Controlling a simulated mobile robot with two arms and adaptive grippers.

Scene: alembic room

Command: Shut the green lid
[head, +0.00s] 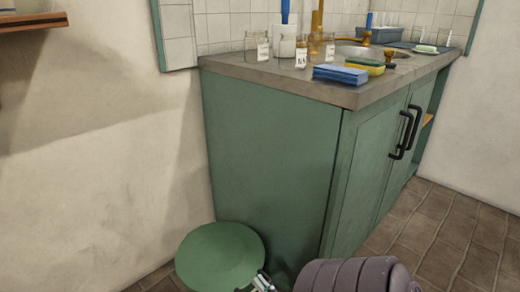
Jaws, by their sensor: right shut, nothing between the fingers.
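The round green lid (218,256) is at the bottom of the head view, on the floor side of the green cabinet's left end. Its broad face is visible, but I cannot tell whether it lies fully flat on what is under it. The body under it is mostly hidden or cut off by the frame edge. My right gripper (261,282) is shut and empty at the lid's lower right edge; I cannot tell whether it touches the lid. My left gripper is out of view.
The green cabinet (265,150) stands right behind the lid, with black door handles (407,132). Its grey countertop (270,73) holds jars, a blue sponge (340,74) and a sink. The wall is close on the left. Brown tiled floor (440,235) is open on the right.

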